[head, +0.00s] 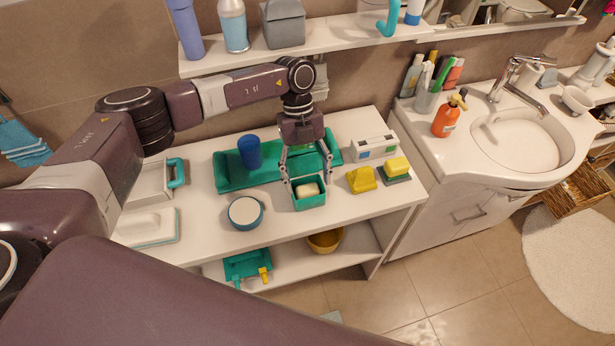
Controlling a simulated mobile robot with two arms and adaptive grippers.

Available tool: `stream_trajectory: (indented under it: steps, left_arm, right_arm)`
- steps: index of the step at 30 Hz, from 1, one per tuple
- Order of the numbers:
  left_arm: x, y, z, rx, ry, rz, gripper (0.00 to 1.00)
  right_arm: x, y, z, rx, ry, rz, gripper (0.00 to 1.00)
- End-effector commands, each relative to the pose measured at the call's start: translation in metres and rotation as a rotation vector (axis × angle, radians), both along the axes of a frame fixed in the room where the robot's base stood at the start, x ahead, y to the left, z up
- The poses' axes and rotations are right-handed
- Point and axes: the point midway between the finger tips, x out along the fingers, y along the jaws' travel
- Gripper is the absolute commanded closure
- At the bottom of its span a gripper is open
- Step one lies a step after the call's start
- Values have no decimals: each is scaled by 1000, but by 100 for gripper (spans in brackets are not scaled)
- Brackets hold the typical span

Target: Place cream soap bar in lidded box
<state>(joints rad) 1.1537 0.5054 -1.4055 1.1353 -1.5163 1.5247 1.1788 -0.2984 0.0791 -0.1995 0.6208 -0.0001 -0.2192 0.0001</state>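The cream soap bar (308,189) lies inside a small open-topped teal box (309,203) on the white counter. My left gripper (308,180) points down over this box. Its two fingers are spread wide, near the left and right sides of the box, and the soap lies between and below them without visible contact. I cannot tell whether the fingertips touch the box walls. No lid is clearly seen on this box. My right gripper is not in view.
A teal tray (232,178) with a blue cup (249,151) stands behind. A round blue-rimmed container (245,212) is left of the box. A yellow object (361,179) and a yellow block on a dark base (397,167) are to the right. A shelf (340,32) overhangs the back.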

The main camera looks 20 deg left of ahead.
Motion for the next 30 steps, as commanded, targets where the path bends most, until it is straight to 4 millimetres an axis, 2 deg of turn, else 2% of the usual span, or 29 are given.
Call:
stream_trajectory:
  steps: [5, 10, 12, 15, 22, 30]
  left_arm:
    - [0, 0, 1, 0, 0, 0, 38]
    - [1, 0, 16, -1, -2, -1, 38]
    - [6, 2, 20, -1, -6, 1, 38]
    - [11, 6, 37, -1, -6, 1, 38]
    - [22, 14, 71, 0, -3, 1, 38]
    - [24, 16, 82, 0, 0, 1, 38]
  right_arm:
    - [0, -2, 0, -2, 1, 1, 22]
    - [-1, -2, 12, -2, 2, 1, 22]
    - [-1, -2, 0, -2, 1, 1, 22]
    - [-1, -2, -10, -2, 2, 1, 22]
    - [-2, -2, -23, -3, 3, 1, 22]
    - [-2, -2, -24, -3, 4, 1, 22]
